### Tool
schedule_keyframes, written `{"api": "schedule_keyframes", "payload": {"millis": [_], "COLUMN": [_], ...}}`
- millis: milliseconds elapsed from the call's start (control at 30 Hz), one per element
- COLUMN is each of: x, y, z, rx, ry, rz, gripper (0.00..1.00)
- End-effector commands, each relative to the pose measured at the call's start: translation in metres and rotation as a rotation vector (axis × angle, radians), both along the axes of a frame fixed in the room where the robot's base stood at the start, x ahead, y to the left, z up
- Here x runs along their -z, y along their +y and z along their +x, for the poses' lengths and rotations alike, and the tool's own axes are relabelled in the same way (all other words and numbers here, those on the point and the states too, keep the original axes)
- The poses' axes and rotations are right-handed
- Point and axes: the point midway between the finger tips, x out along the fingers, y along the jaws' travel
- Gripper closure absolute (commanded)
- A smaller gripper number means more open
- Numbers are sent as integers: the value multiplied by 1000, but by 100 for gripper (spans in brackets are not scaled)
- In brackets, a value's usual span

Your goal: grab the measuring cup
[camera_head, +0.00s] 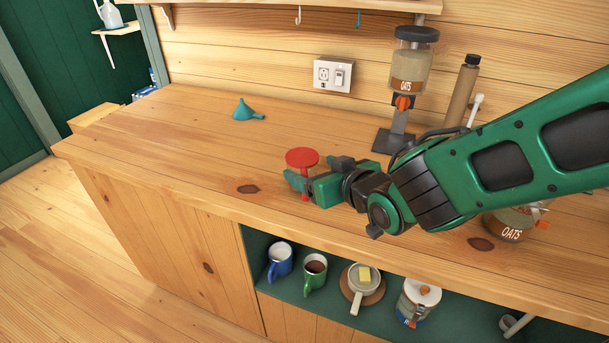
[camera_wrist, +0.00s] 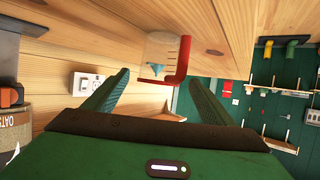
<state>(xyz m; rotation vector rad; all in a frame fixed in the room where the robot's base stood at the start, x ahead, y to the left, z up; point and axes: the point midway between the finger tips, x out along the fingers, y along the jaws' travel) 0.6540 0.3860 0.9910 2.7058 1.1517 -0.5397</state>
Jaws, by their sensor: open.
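The measuring cup stands on the wooden counter. In the wrist view the measuring cup (camera_wrist: 183,62) has a clear body with level marks and a red handle. In the head view its red round top (camera_head: 302,157) and a red upright part show at my gripper; the clear body is hard to make out. My gripper (camera_head: 299,183) is level, low over the counter, with its fingers at the cup. In the wrist view my gripper (camera_wrist: 157,80) is open, the cup ahead between and just past the fingertips. I cannot tell whether they touch it.
A teal funnel (camera_head: 246,111) lies farther back on the counter (camera_head: 180,140). An oats dispenser (camera_head: 408,70) and a tall brown bottle (camera_head: 461,92) stand at the back right. An oats jar (camera_head: 508,226) is under my arm. The counter's left is clear.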

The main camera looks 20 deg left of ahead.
Motion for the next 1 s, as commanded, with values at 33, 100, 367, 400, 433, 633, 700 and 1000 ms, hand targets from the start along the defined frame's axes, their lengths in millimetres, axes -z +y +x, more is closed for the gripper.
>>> {"api": "schedule_keyframes", "payload": {"millis": [33, 100, 367, 400, 433, 633, 700, 1000], "x": [1, 3, 20, 22, 22, 26, 26, 26], "y": [1, 3, 20, 23, 25, 32, 32, 32], "z": [1, 4, 24, 27, 29, 35, 35, 35], "rx": [0, 1, 2, 2, 2, 1, 1, 1], "ry": [0, 0, 0, 0, 0, 0, 0, 0], "rz": [0, 0, -1, -1, -1, 0, 0, 0], "gripper": [23, 23, 23, 23, 23, 23, 23, 68]}}
